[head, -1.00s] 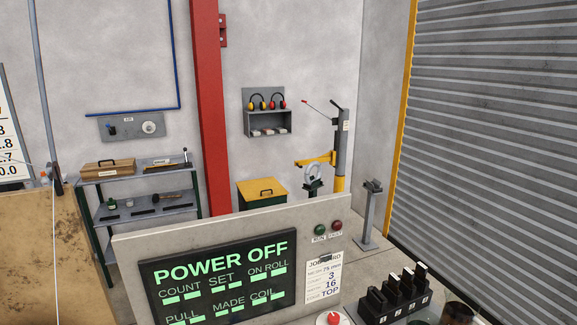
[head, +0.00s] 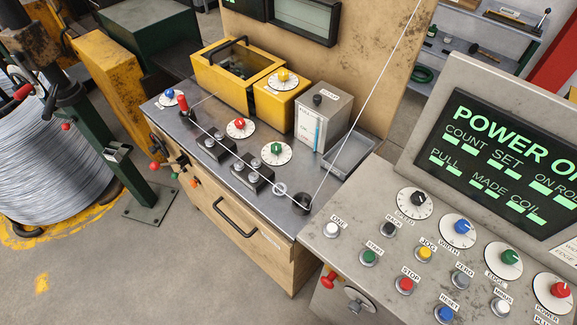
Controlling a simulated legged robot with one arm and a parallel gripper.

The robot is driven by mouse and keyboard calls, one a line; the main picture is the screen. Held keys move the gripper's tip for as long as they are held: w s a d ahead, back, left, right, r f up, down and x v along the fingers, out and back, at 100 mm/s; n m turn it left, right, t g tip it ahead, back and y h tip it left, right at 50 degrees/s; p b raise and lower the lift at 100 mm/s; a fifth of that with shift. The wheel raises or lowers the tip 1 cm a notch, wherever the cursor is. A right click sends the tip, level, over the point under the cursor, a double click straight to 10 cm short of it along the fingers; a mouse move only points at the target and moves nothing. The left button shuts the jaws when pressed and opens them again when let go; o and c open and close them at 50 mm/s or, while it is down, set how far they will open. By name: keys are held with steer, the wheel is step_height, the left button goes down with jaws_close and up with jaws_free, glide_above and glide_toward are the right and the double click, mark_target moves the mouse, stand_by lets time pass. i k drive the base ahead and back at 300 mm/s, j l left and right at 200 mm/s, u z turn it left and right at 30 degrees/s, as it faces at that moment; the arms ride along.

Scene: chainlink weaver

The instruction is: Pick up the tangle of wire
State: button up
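I cannot make out a tangle of wire in the head view. The wire I do see is a large grey coil (head: 40,150) at the left. A thin wire (head: 240,157) also runs over the steel bench top (head: 325,215), past small roller blocks (head: 252,180). It reaches a black round guide (head: 302,203) near the bench's front right corner, where a pale line rises steeply up to the right. My gripper is not in view.
The bench carries a yellow box (head: 235,75), coloured dials, a grey box (head: 322,115) and a shallow grey tray (head: 350,152). A control panel (head: 400,270) with buttons and a "POWER O…" screen (head: 510,160) fills the right. A green post (head: 105,150) stands left. Open floor (head: 120,270) lies at lower left.

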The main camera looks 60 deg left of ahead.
mark_target(282, 183)
steer(key=u, duration=2.3)
steer(key=k+u, duration=0.15)
steer(key=u, duration=0.4)
